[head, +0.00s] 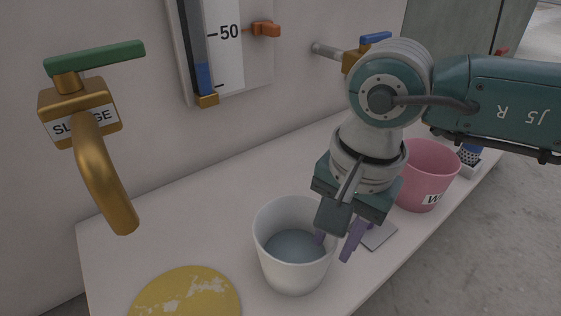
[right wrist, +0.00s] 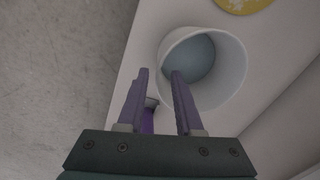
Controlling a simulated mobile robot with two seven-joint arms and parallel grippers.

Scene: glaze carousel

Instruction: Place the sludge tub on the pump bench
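A white tub (head: 294,262) holding grey-blue liquid stands on a pale bench (head: 190,215). No label shows on it, so I cannot tell whether it is the sludge tub. The right wrist view also shows this tub (right wrist: 232,85). A brass tap (head: 97,150) marked as the sludge tap, with a green handle, is at the left. My right gripper (head: 337,243) is at the tub's right rim. Its purple fingers are apart, one over the inside and one outside, with the rim between them and a gap showing. My left gripper is out of view.
A yellow stained disc (head: 187,296) lies left of the tub. A pink tub (head: 427,172) with a partly hidden label stands to the right. A grey plate (head: 377,236) lies beside my gripper. A wall gauge (head: 222,45) hangs behind.

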